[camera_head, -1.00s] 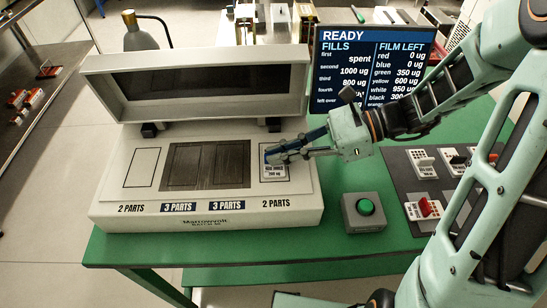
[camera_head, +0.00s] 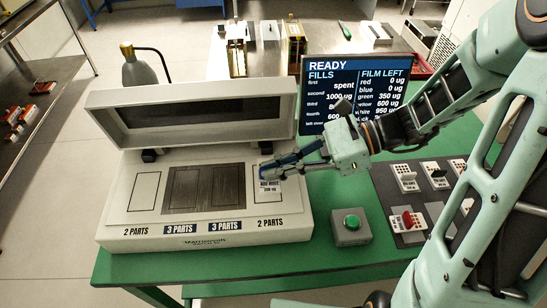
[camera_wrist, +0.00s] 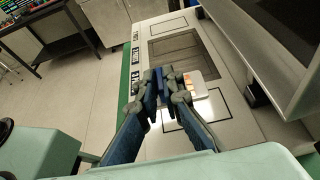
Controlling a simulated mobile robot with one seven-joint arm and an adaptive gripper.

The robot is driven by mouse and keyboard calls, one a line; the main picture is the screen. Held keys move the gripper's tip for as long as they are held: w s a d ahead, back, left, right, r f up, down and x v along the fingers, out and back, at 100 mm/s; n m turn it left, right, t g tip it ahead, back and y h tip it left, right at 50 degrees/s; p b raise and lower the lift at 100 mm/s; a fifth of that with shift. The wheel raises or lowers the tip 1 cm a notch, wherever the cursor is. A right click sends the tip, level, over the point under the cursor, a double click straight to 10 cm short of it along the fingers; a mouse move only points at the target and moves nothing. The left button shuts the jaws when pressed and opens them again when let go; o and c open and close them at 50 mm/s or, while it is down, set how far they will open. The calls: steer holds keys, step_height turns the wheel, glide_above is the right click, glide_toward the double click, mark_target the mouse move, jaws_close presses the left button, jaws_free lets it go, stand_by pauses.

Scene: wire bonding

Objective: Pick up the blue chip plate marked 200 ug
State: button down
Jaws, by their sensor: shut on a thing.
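The chip plate (camera_head: 269,186) is a small white plate with dark print that ends in "ug"; the rest is too small to read surely. It is at the right-hand 2 PARTS pad (camera_head: 278,199) of the grey-white machine. My gripper (camera_head: 265,172) reaches in from the right, its fingers shut on the plate's blue grip. In the wrist view my gripper (camera_wrist: 161,88) closes around a blue piece, and the white plate (camera_wrist: 198,87) shows beside the right finger. The fingers hide part of the plate. I cannot tell whether it touches the pad or hangs slightly above it.
The machine's raised lid (camera_head: 195,115) stands behind the pads. A green-button box (camera_head: 350,226) is right of the machine, and a dark mat (camera_head: 392,185) holds several other plates. A screen (camera_head: 352,85) reading READY stands behind my arm.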

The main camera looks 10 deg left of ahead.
mark_target(279, 186)
steer(key=r+p, duration=0.1)
steer(key=s+r, duration=0.1)
steer(key=s+d+r+p, duration=0.1)
steer(key=r, duration=0.1)
steer(key=shift+s+p, duration=0.15)
steer(key=shift+p, duration=0.15)
steer(key=s+d+r+b, duration=0.2)
steer(key=s+b, duration=0.3)
steer(key=s, duration=0.3)
steer(key=shift+d+r, duration=0.3)
steer(key=shift+d, duration=0.25)
